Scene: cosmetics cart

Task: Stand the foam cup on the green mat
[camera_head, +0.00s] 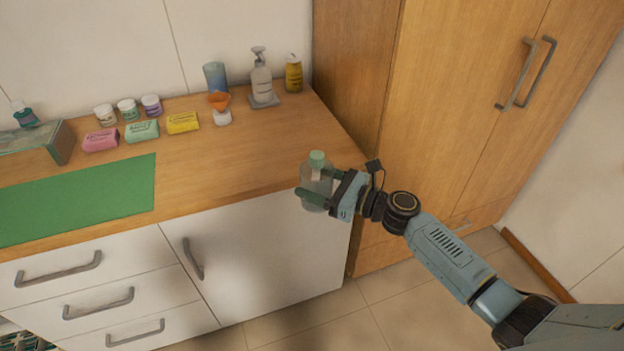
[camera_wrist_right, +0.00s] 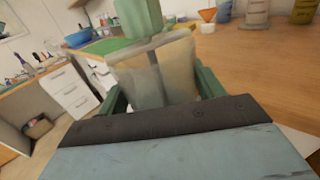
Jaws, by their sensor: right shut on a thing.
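My right gripper (camera_head: 312,184) is shut on a clear bottle with a pale green cap (camera_head: 316,160). The bottle is upright, just off the counter's front edge. In the right wrist view the bottle (camera_wrist_right: 155,75) sits between the green fingers. The green mat (camera_head: 80,199) lies flat and bare on the left of the counter, well left of the gripper. A blue cup (camera_head: 215,77) stands at the back by the wall; I cannot tell whether it is the foam cup. My left gripper is not in view.
Pink (camera_head: 100,141), green (camera_head: 142,131) and yellow (camera_head: 183,123) bars lie behind the mat, with small jars behind them. An orange funnel (camera_head: 219,102), a pump bottle (camera_head: 261,80) and a yellow bottle (camera_head: 293,74) stand at the back. The counter's right front (camera_head: 240,165) is clear. A tall cabinet (camera_head: 440,110) stands right.

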